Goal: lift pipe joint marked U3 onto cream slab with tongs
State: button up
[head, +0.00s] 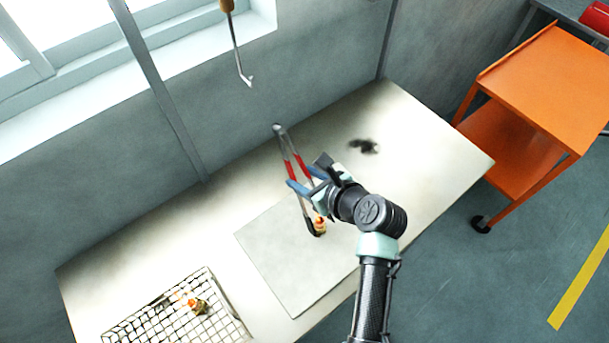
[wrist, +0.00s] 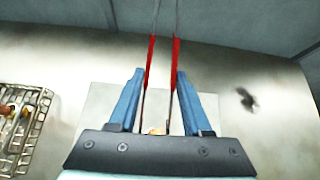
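My gripper (head: 306,181) has its blue fingers on both sides of the tongs (head: 286,150) with red grips; the tongs also show in the wrist view (wrist: 150,65). The tongs' tips reach down to a small orange and cream pipe joint (head: 320,225) at the cream slab (head: 290,265). The joint is over or on the slab near its upper right part; I cannot tell whether it touches. In the wrist view the joint (wrist: 155,131) is mostly hidden behind my gripper. Its marking is unreadable.
A wire mesh belt (head: 227,322) at the lower left bears more orange-and-cream fittings (head: 197,305). A dark blurred patch (head: 364,146) lies on the table right of the tongs. A hooked tool (head: 238,55) hangs by the wall. An orange cart (head: 540,90) stands right.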

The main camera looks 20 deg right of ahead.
jog(key=shift+r, duration=0.1)
notch_tip(320, 180, up, 10)
jog(key=p, duration=1)
